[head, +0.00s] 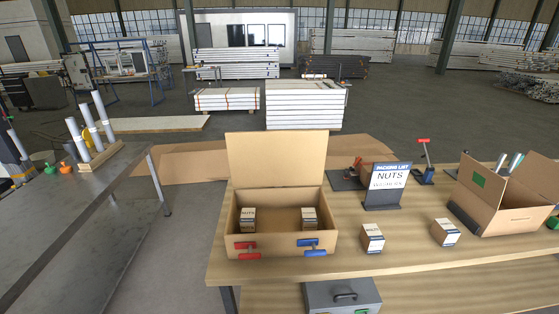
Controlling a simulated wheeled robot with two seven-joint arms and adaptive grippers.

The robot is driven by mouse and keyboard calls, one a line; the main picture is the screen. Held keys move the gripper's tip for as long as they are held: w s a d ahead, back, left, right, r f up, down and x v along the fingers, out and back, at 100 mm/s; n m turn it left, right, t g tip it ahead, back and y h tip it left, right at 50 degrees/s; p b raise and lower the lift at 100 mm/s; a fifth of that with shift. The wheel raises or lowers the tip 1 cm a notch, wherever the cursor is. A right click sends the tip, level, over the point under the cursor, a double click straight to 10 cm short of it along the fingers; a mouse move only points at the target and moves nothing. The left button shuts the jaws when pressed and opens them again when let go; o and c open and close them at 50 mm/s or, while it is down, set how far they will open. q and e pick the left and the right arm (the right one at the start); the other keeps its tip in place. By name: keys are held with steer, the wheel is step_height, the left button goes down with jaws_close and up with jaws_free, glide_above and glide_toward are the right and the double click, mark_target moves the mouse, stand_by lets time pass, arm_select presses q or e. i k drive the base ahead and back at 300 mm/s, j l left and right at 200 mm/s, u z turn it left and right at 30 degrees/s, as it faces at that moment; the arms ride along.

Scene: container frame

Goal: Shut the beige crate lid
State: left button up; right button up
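The beige crate (280,243) stands on the left part of the wooden table. Its lid (277,160) is open and stands up at the back edge, leaning slightly backward. Inside the crate, one small carton (248,219) is at the left and another (309,217) is at the right, with bare floor between them. A red handle-like part (246,249) is on the crate's front at the left, and a blue one (312,247) is at the right. Neither of my grippers shows in the head view.
On the wooden table (420,262), two small cartons (373,238) (445,232) stand right of the crate. A "NUTS" packing list sign (386,186) stands behind them. An open cardboard box (505,200) is at the far right. A grey workbench (70,220) is at the left.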

mark_target(260, 159)
steer(key=j+z, duration=0.4)
steer(key=j, duration=0.4)
steer(key=j+z, duration=0.35)
steer(key=j, duration=0.45)
steer(key=j+z, duration=0.35)
steer(key=j, duration=0.3)
steer(key=j+z, duration=0.35)
steer(key=j, duration=0.35)
steer(key=i+j+z, duration=0.15)
steer(key=j+z, duration=0.15)
steer(key=j, duration=0.25)
steer(key=j+z, duration=0.3)
steer(key=j, duration=0.3)
steer(key=i+j+z, duration=0.15)
steer(key=j+z, duration=0.25)
steer(key=j, duration=0.5)
steer(key=j+z, duration=0.4)
steer(key=j, duration=0.5)
steer(key=j+z, duration=0.4)
steer(key=j, duration=0.5)
steer(key=k, duration=0.05)
